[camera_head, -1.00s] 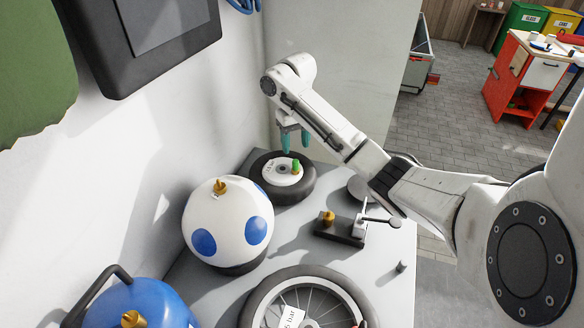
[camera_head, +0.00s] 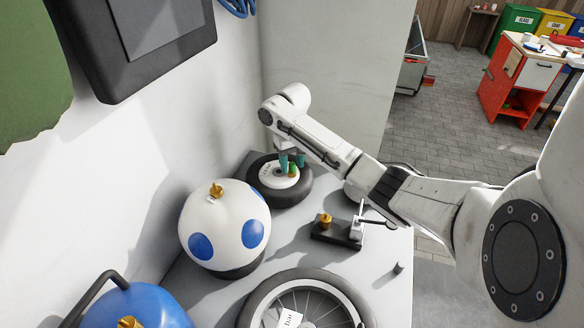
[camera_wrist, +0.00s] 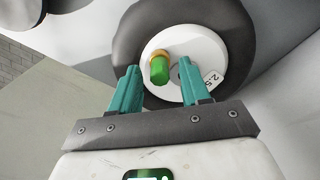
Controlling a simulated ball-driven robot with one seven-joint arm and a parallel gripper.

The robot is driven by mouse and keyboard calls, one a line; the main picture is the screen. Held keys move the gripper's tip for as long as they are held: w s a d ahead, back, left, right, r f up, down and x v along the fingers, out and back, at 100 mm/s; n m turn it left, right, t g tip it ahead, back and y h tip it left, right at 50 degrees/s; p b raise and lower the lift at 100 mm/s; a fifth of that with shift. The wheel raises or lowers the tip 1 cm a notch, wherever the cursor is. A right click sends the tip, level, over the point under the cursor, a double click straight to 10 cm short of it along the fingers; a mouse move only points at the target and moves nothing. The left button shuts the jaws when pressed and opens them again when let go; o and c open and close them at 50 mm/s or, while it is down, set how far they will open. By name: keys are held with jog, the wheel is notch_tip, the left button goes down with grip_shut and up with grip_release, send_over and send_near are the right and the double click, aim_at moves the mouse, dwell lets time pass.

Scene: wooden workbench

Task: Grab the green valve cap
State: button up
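The green valve cap (camera_wrist: 159,71) sits on a brass stem on the white hub of a small black wheel (camera_wrist: 134,38). In the head view the cap (camera_head: 293,169) shows beside the teal fingers, and the wheel (camera_head: 293,196) lies on the grey workbench. My gripper (camera_wrist: 160,75) is open, with one teal finger on either side in the wrist view. The cap appears between the fingertips, a little left of centre; I see no finger touching it. Whether the fingers are level with the cap is hard to tell.
A white ball with blue spots (camera_head: 225,228) stands in front of the wheel. A dark block with a brass fitting (camera_head: 325,222) and a spoked wheel (camera_head: 262,300) lie nearby. A blue tank (camera_head: 140,300) is at the lower left. A wall is close behind.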

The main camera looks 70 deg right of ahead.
grip_shut()
jog(key=shift+r, duration=0.1)
dwell(0.3)
